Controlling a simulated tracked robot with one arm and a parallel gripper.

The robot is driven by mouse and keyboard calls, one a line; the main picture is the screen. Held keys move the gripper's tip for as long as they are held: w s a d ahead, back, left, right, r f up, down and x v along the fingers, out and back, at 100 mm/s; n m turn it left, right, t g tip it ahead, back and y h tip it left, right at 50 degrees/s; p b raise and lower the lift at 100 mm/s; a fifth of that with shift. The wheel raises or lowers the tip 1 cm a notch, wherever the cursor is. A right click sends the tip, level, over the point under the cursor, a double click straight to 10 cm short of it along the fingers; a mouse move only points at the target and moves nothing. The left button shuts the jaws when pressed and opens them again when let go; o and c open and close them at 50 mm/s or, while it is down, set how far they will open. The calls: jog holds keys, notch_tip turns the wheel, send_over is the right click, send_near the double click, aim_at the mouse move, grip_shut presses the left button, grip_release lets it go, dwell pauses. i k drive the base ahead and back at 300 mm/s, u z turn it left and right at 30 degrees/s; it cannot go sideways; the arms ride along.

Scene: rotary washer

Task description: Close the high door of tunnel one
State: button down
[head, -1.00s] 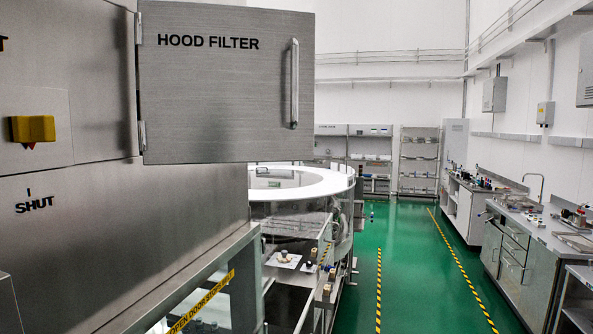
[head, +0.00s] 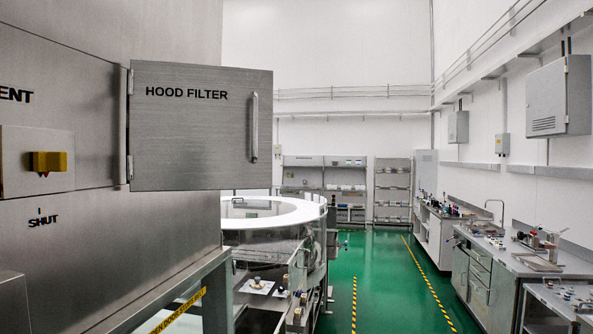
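A steel door marked HOOD FILTER (head: 195,140) stands swung out high on the left, hinged at its left edge to a large steel cabinet (head: 95,225). Its upright bar handle (head: 254,127) is near its right edge. A yellow knob (head: 48,161) sits on a plate on the cabinet, above the word SHUT. Part of a word ending in ENT shows at the left edge. No tunnel one label is legible. My gripper is not in view.
A round white-topped machine (head: 245,213) stands beyond the door. Benches (head: 500,270) line the right wall, with shelves (head: 393,190) at the back. The green floor (head: 385,265) is clear between yellow-black stripes. A wall box (head: 558,96) hangs upper right.

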aim_at(195, 127)
jog(key=z, duration=0.2)
jog(key=i, duration=1.15)
jog(key=u, duration=0.35)
